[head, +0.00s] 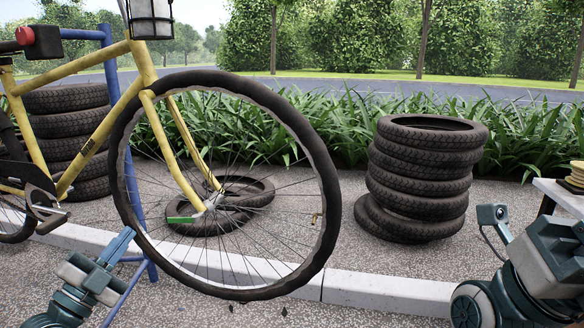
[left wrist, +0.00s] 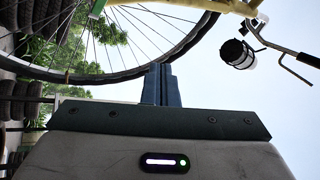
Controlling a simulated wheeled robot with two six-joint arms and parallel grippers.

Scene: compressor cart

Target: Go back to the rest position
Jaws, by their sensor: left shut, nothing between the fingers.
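My left gripper (head: 118,246) is at the lower left of the head view, just left of the bicycle's front wheel (head: 327,190). Its blue fingers are shut together with nothing between them, as the left wrist view (left wrist: 161,84) also shows. The wheel belongs to a yellow bicycle (head: 98,130) held up on a blue stand (head: 133,195). In the left wrist view the wheel (left wrist: 130,75) arcs above and behind the fingers. At the lower right of the head view, part of my right arm shows; its fingertips are not visible.
A stack of tyres (head: 420,180) stands on the pavement at right, another (head: 70,135) behind the bicycle. Loose tyres (head: 240,190) lie behind the wheel. A kerb (head: 380,290) crosses the ground. A white table edge (head: 560,192) is at far right. Ground between wheel and right arm is open.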

